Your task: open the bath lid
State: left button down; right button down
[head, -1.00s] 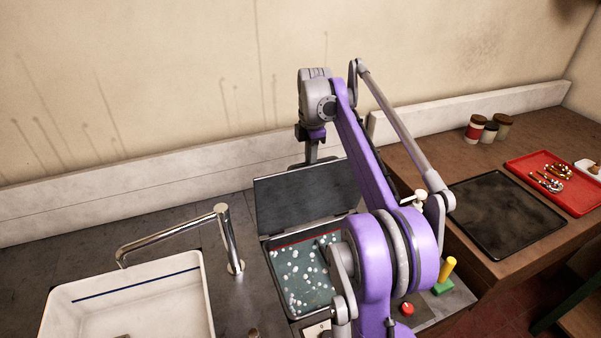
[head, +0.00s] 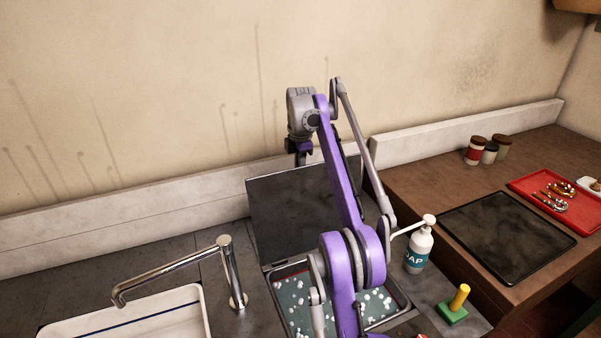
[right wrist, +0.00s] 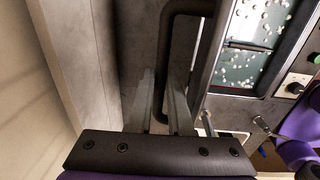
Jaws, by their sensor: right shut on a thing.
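The bath lid (head: 285,215) is a dark flat panel. It stands raised, close to upright, at the back edge of the bath (head: 268,290). My right gripper (head: 302,157) is at the lid's top edge, its fingers mostly hidden in the head view. In the right wrist view, my right gripper (right wrist: 163,88) is shut on the dark bar handle (right wrist: 168,50) of the lid, one finger on each side. The bath, with white foam dots on teal liquid, also shows in the right wrist view (right wrist: 232,91). My left gripper is out of view.
A white basin (head: 190,295) and chrome faucet (head: 232,275) are left of the bath. A soap bottle (head: 418,250) and a yellow-and-green block (head: 455,305) stand to the right. A black tray (head: 505,240) and red tray (head: 535,190) lie on the wooden bench. The wall is close behind the lid.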

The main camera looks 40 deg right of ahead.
jog(key=shift+w+f, duration=0.2)
jog(key=shift+w, duration=0.2)
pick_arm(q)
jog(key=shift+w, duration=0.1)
pick_arm(e)
jog(key=c, duration=1.1)
grip_release()
jog(key=shift+w+f, duration=0.1)
jog(key=shift+w, duration=0.1)
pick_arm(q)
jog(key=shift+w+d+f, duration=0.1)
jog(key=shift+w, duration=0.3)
pick_arm(e)
jog(key=shift+o, duration=1.3)
jog(key=shift+w+f, duration=0.2)
jog(key=shift+w, duration=0.25)
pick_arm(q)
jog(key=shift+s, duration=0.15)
pick_arm(e)
jog(key=shift+s+r, duration=0.15)
jog(key=shift+s, duration=0.15)
jog(key=shift+d, duration=0.1)
